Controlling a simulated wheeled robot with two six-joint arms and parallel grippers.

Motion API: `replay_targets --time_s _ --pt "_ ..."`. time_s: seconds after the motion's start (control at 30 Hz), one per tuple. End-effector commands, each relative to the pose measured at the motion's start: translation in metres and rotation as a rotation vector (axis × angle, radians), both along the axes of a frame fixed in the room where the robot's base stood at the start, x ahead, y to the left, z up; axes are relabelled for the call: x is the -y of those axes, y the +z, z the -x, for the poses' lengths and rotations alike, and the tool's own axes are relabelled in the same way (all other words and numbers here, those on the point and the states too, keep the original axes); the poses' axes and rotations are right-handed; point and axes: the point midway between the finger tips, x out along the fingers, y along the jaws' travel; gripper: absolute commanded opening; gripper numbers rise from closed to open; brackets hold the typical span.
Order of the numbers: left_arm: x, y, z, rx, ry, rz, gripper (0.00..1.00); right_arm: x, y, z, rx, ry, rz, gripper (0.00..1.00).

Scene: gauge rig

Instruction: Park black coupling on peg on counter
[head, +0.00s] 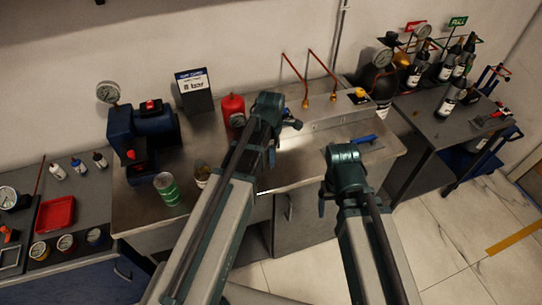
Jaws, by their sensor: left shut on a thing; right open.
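My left gripper (288,120) is over the steel counter (225,190), near the raised steel box at the back. It is shut on a small dark piece (297,124), which looks like the black coupling; the wrist hides most of it. My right gripper (322,195) is open and empty, at the counter's front edge, with its fingers partly hidden by its wrist. I cannot make out the peg on the counter.
A red cylinder (232,107) stands just left of my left wrist. Two copper pipes (321,62) rise at the back. A blue tool (362,141) lies on the right, with bare counter around it.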

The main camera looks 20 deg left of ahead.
Motion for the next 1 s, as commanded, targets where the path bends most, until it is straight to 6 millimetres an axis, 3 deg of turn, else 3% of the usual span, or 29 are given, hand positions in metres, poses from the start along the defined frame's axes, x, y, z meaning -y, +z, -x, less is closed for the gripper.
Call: replay_targets --time_s 0.5,1.0 --pt "0.0 -0.016 0.0 0.0 0.0 0.0 0.0 0.0 -0.016 0.0 0.0 0.0 0.0 0.8" --pt "0.0 -0.016 0.0 0.0 0.0 0.0 0.0 0.0 -0.016 0.0 0.0 0.0 0.0 0.8"
